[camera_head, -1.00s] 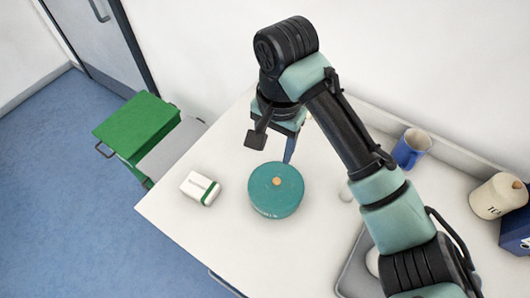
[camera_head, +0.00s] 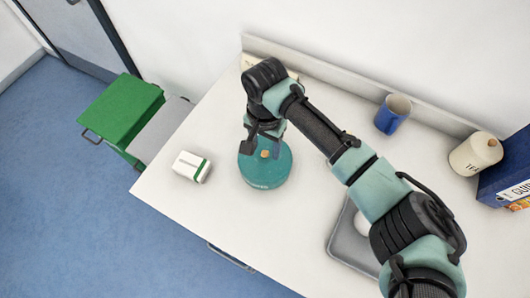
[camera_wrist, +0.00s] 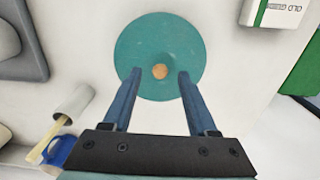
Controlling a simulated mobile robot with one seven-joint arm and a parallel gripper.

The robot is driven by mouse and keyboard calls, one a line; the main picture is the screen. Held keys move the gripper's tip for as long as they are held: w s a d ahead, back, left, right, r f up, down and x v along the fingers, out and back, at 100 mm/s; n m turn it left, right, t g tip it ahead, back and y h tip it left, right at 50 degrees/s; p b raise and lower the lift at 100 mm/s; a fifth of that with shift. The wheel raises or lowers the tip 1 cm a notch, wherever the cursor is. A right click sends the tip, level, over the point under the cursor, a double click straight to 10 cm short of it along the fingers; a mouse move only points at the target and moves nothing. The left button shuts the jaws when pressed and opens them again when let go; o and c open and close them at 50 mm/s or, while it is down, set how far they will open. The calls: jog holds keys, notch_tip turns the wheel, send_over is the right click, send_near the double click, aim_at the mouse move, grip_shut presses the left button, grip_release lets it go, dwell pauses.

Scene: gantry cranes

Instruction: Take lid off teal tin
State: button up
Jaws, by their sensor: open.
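The teal tin (camera_head: 262,180) stands on the white counter, its round teal lid (camera_wrist: 160,38) on top with a small tan knob (camera_wrist: 160,71) in the middle. The lid also shows in the head view (camera_head: 274,163), partly hidden by my gripper. My gripper (camera_wrist: 157,76) is open. Its two blue fingers reach over the lid, one on each side of the knob with gaps between, and nothing is held. I cannot tell whether the fingertips touch the lid.
A white and green box (camera_head: 191,167) lies left of the tin. A grey tray (camera_head: 352,244) is to the right, under my arm. A blue mug (camera_head: 392,114), a cream canister (camera_head: 475,154) and a dark blue binder (camera_head: 508,172) stand along the back right. A green bin (camera_head: 121,112) is beyond the counter's left edge.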

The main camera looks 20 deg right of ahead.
jog(key=shift+f, duration=0.8)
grip_shut()
jog(key=shift+r, duration=0.2)
